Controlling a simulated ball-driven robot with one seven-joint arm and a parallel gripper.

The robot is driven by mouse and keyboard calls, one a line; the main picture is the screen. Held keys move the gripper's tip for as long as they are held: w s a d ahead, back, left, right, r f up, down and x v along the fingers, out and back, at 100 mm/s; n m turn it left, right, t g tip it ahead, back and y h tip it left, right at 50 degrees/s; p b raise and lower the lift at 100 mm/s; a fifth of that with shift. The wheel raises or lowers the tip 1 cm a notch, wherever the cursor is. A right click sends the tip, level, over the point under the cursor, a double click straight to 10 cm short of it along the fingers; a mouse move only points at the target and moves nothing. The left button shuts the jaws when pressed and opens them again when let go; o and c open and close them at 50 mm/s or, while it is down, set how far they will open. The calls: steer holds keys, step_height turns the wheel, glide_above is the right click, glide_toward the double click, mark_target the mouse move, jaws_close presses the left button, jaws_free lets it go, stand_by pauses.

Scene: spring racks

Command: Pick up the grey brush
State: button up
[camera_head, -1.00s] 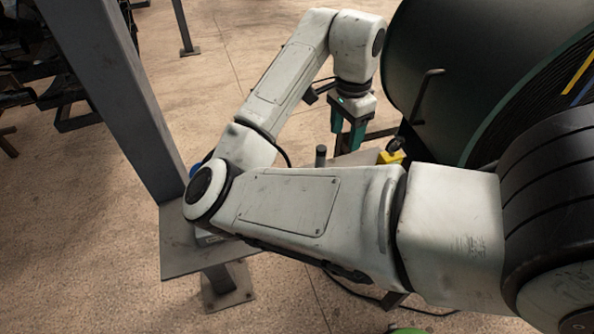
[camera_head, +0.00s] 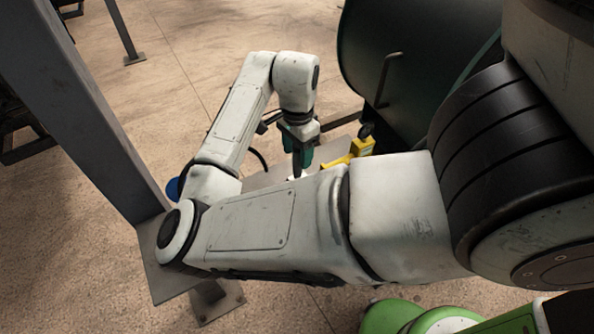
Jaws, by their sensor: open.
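My gripper (camera_head: 301,166) points down over the grey bench at the centre of the camera view, behind my forearm. Its green-sided jaws are open. A narrow dark grey upright piece shows at the jaws; I cannot tell whether it is the grey brush or part of a finger. My forearm hides the bench surface below, so no brush is clearly seen.
A yellow object with a black knob (camera_head: 350,153) lies just right of my gripper. A large dark green drum (camera_head: 395,60) stands behind it. A grey post (camera_head: 80,105) rises at the left, with a blue round thing (camera_head: 173,189) near the bench edge.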

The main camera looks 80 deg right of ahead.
mark_target(298, 170)
steer(key=shift+f, duration=1.2)
steer(key=shift+c, duration=0.5)
jaws_close()
